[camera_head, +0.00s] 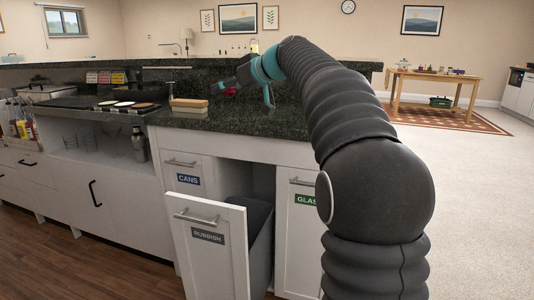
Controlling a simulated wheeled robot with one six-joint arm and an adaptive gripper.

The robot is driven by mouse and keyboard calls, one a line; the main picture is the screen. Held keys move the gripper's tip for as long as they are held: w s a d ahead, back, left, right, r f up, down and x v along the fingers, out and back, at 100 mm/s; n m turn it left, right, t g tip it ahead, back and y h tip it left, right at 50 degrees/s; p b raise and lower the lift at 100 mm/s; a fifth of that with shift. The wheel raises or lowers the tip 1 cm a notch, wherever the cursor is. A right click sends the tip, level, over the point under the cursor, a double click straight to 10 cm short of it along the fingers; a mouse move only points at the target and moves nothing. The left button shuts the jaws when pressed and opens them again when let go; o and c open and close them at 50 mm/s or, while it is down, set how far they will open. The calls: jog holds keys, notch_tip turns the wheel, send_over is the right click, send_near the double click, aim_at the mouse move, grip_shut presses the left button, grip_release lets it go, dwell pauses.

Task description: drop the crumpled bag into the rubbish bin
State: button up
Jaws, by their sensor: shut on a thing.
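My gripper (232,88) is above the dark granite counter, at the end of my arm. It is small in view and partly hidden by its own links. A small red thing (230,91), which looks like the crumpled bag, shows at its fingers, and the gripper is shut on it. I cannot tell whether the bag touches the counter. The rubbish bin (261,240) is a grey tub behind the pulled-out white front labelled RUBBISH (208,262). It stands below the counter edge, and its inside is mostly hidden.
A CANS drawer (187,178) and a GLASS front (297,230) flank the open bin. A wooden block (188,105) lies on the counter to the left, near a tray of coloured discs (128,104). A steel shaker (139,145) stands on the shelf below.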

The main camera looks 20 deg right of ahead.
jog(key=w+f+b, duration=0.3)
jog(key=f+b, duration=0.1)
jog(key=f, duration=0.5)
jog(key=w+f+b, duration=0.3)
jog(key=f+b, duration=0.1)
jog(key=f, duration=0.5)
jog(key=w+d+f+b, duration=0.1)
jog(key=w+f+b, duration=0.2)
jog(key=f, duration=0.6)
jog(key=shift+w+f+b, duration=0.15)
jog(key=shift+f+b, duration=0.15)
jog(key=shift+b, duration=0.15)
jog(key=o, duration=0.8)
jog(key=v, duration=1.2)
jog(key=shift+s+a, duration=0.2)
